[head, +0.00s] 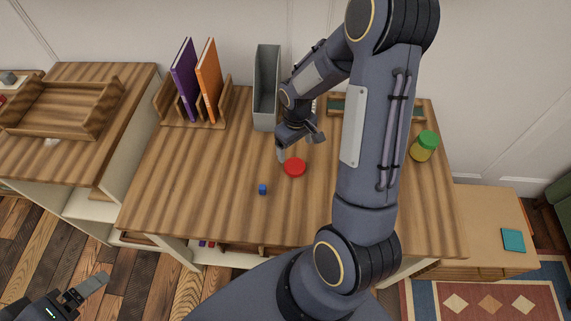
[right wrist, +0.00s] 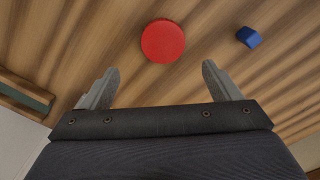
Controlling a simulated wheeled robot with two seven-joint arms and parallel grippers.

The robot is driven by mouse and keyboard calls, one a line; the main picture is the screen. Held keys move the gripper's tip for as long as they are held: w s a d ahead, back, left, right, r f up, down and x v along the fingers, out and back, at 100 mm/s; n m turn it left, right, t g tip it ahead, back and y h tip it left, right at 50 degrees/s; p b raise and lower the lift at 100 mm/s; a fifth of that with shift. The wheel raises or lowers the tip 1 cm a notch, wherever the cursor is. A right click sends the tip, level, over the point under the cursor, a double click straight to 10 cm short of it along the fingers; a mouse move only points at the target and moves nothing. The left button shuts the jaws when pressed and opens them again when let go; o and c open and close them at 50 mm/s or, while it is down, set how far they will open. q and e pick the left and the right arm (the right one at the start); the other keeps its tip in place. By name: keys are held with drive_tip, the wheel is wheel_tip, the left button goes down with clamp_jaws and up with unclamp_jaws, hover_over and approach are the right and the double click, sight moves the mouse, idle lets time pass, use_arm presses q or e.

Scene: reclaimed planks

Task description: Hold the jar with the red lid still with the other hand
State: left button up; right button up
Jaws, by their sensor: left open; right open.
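The red lid (head: 295,167) shows as a round red disc on the plank table, left of my big arm link. In the right wrist view the red lid (right wrist: 163,41) lies just beyond the fingertips; I cannot make out a jar body under it. My right gripper (head: 300,147) is open above the table, just behind the red lid, with nothing between its fingers (right wrist: 160,72). My left gripper (head: 84,290) is open and empty, low at the left, over the floor and away from the table.
A small blue block (head: 262,189) lies left and in front of the red lid. A green-lidded yellow jar (head: 423,150) stands at the right. A book rack (head: 188,117) and a grey bin (head: 265,95) stand at the back. The table's front left is clear.

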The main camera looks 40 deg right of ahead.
sight(295, 166)
drive_tip(key=shift+f, duration=1.35)
drive_tip(key=shift+s, duration=0.1)
drive_tip(key=f, duration=0.1)
drive_tip(key=f+p, duration=0.1)
drive_tip(key=f, duration=0.3)
drive_tip(key=shift+s+a, duration=0.2)
drive_tip(key=shift+s, duration=0.1)
